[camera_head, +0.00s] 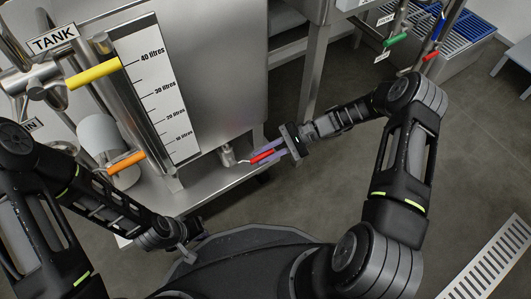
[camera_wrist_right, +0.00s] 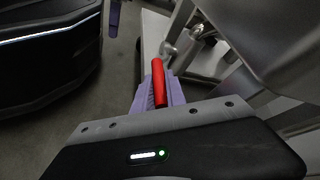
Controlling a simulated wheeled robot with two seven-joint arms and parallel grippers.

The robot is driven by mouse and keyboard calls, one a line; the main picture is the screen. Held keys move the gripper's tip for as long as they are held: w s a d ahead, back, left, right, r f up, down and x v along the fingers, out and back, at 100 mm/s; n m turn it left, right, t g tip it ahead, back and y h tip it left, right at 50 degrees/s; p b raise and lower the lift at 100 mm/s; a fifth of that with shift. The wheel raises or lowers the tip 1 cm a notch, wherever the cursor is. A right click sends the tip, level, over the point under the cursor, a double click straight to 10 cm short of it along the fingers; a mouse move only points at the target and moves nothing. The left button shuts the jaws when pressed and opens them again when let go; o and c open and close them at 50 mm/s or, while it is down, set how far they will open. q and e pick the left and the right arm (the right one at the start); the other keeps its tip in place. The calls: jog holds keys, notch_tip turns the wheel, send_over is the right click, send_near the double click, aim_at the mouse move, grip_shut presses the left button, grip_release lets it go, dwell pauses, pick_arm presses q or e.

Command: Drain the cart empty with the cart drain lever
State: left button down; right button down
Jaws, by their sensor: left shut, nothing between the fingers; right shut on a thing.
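The red cart drain lever (camera_head: 262,157) sticks out from a small metal valve (camera_head: 227,155) low on the cart tank (camera_head: 210,60). My right gripper (camera_head: 268,154) has its purple fingers shut around the red handle. In the right wrist view the red handle (camera_wrist_right: 158,80) lies between the purple fingers (camera_wrist_right: 172,92), with the metal valve (camera_wrist_right: 190,45) beyond. A scale marked in litres (camera_head: 160,90) is on the tank's front; I cannot make out a liquid level. My left gripper (camera_head: 186,254) is shut and empty, low in front of the cart.
A yellow-handled valve (camera_head: 94,74) under a TANK sign (camera_head: 53,39) and an orange handle (camera_head: 126,163) are at the left. Green (camera_head: 396,40) and other coloured handles stand at the upper right. A floor grate (camera_head: 490,262) is at the lower right. The floor between is clear.

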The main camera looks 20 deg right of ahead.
jog(key=c, duration=1.4)
grip_release()
jog(key=shift+f, duration=0.1)
jog(key=shift+o, duration=0.2)
notch_tip(320, 180, up, 10)
jog(key=p, duration=0.4)
jog(key=shift+p, duration=0.35)
